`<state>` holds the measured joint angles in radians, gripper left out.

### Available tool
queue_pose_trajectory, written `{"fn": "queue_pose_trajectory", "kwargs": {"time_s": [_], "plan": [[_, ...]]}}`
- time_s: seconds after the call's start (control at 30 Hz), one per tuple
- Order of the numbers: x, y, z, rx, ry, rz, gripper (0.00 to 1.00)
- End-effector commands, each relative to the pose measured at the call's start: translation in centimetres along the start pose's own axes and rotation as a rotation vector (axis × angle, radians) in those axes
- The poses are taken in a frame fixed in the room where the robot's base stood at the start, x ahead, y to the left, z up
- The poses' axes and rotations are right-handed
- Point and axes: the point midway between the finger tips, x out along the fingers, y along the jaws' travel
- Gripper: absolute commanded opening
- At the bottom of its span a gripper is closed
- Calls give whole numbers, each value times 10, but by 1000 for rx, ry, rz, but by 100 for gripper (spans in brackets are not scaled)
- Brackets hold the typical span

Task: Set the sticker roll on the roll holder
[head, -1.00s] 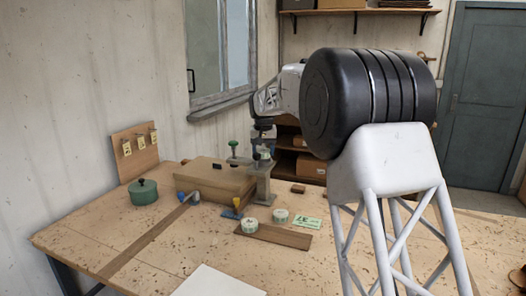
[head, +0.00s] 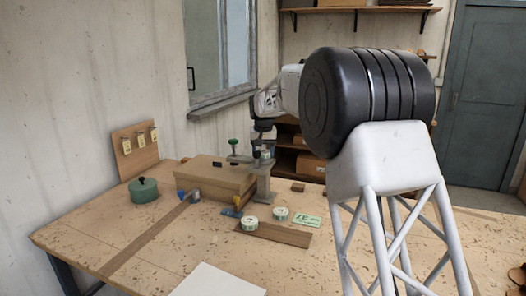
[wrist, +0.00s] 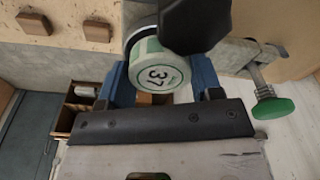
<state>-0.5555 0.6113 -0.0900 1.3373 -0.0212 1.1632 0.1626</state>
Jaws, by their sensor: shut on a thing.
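The sticker roll (wrist: 160,72), white with a green rim and a "37" label, sits between the blue fingers of my gripper (wrist: 160,84) in the wrist view. In the head view my gripper (head: 264,146) is above the bench, at the top of a grey metal stand (head: 264,186), and the roll there is small and partly hidden. The stand has a clamp with a green knob (wrist: 273,108), also visible in the head view (head: 233,143). A dark rounded part (wrist: 195,25) overlaps the roll's upper edge. I cannot tell which part is the roll holder, or whether the roll touches it.
A wooden block (head: 215,178), a green lidded pot (head: 144,190) and a tag board (head: 136,150) are left.

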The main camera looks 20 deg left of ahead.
Motion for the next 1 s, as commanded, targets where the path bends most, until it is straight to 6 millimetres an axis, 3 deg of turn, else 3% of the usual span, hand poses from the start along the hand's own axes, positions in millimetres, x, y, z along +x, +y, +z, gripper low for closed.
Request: {"fn": "queue_pose_trajectory", "kwargs": {"time_s": [0.33, 0.37, 0.43, 1.0], "plan": [[5, 0, 1, 0, 0, 0, 36], [5, 0, 1, 0, 0, 0, 61], [5, 0, 1, 0, 0, 0, 70], [-5, 0, 0, 0, 0, 0, 70]]}}
